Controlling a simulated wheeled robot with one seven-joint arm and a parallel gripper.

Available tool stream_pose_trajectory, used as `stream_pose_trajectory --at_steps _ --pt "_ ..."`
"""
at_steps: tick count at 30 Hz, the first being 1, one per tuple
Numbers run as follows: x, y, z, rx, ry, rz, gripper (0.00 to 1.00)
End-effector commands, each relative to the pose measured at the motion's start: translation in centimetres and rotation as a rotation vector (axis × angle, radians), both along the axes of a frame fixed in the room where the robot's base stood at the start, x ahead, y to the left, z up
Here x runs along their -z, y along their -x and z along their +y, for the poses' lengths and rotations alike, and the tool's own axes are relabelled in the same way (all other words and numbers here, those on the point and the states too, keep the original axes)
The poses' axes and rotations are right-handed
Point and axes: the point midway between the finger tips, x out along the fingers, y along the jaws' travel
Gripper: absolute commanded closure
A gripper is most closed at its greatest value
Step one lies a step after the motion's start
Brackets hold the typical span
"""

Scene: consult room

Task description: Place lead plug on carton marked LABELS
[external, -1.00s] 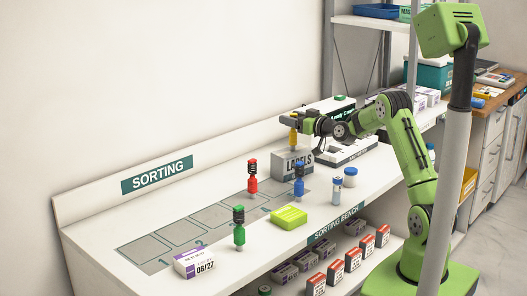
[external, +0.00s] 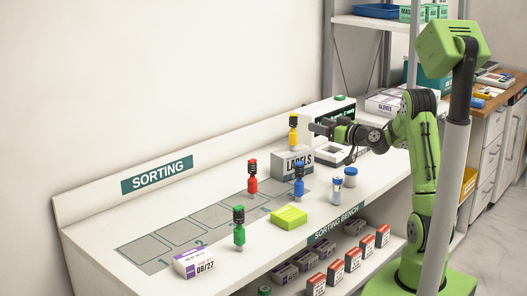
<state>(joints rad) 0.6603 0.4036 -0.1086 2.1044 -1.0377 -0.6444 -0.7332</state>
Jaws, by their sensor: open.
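A yellow plug with a dark top (external: 293,132) stands upright on the grey carton marked LABELS (external: 291,164) at the far end of the bench. My gripper (external: 318,130) is to the right of the yellow plug, open and apart from it. A red plug (external: 252,178), a blue plug (external: 299,182) and a green plug (external: 239,228) stand upright on the bench. Which of the plugs is the lead plug is not marked.
A lime-green box (external: 289,217) and a purple and white carton (external: 194,263) lie on the sorting bench (external: 120,222). Blue-capped vials (external: 337,190) stand right of the blue plug. The numbered grey squares are mostly clear.

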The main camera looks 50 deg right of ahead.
Motion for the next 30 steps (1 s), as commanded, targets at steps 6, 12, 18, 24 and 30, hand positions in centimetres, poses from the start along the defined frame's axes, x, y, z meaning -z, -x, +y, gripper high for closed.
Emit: stream_pose_trajectory --at_steps 6,12,18,24,30 --pt "-0.9 2.0 8.5 -0.171 0.057 0.177 0.38" --pt "1.2 12.9 17.8 -0.268 0.125 0.612 0.38" --pt "4.3 27.0 18.1 -0.101 0.067 0.968 0.38" --pt "5.6 32.0 17.0 0.000 0.001 1.081 0.38" --pt "5.6 32.0 17.0 0.001 0.000 1.082 0.38"
